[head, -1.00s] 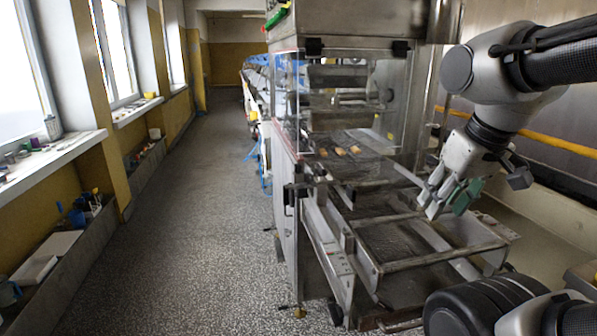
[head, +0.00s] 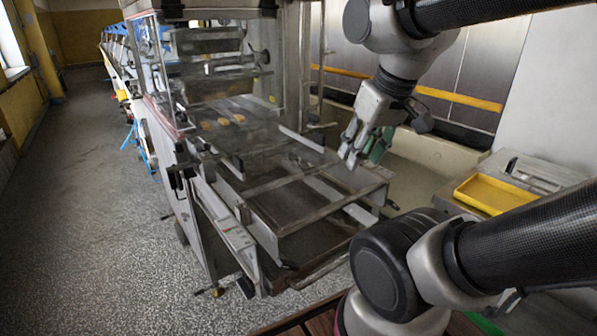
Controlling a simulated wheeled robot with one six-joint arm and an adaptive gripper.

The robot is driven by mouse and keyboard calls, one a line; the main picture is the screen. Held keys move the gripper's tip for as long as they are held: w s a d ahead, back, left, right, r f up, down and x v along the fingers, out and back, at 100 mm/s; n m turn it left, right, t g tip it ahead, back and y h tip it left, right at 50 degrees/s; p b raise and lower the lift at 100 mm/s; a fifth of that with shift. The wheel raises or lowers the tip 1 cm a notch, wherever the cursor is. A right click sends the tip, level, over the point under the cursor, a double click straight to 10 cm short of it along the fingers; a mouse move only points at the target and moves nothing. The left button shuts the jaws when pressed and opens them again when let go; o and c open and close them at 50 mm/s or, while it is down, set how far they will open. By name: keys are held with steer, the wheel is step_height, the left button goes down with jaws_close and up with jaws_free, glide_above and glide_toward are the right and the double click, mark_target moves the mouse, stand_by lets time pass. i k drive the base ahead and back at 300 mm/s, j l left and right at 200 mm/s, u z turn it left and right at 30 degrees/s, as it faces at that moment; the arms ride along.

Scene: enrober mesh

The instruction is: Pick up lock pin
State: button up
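I cannot make out a lock pin in this view. My gripper (head: 363,148) hangs with its fingers pointing down, over the far right side of the machine's open frame (head: 335,215). A pale grey finger shows in front, and a green piece (head: 379,146) shows beside it. I cannot tell whether the green piece belongs to the gripper or is something behind or between the fingers. The gap between the fingertips is too small to judge.
The enrober (head: 205,90) has a clear guard and a few brown pieces (head: 222,122) on its mesh. A yellow tray (head: 494,193) sits on a grey bench at right. A wooden surface (head: 318,318) is at the front. The left aisle floor (head: 85,200) is clear.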

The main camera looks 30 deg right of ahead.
mark_target(178, 146)
steer(key=z, duration=0.3)
steer(key=k+j+z, duration=0.1)
steer(key=j, duration=0.3)
steer(key=j+z, duration=0.15)
steer(key=j, duration=0.3)
steer(key=k+j+z, duration=0.15)
steer(key=j, duration=0.3)
steer(key=j+z, duration=0.15)
steer(key=j, duration=0.3)
steer(key=i+j+z, duration=0.15)
steer(key=j, duration=0.3)
steer(key=i+j+z, duration=0.1)
steer(key=j, duration=0.35)
steer(key=i+j+z, duration=0.15)
steer(key=j, duration=0.3)
steer(key=i+j+z, duration=0.15)
steer(key=j, duration=0.35)
steer(key=i+j, duration=0.25)
steer(key=i+j+z, duration=0.1)
steer(key=j, duration=0.3)
steer(key=i, duration=0.1)
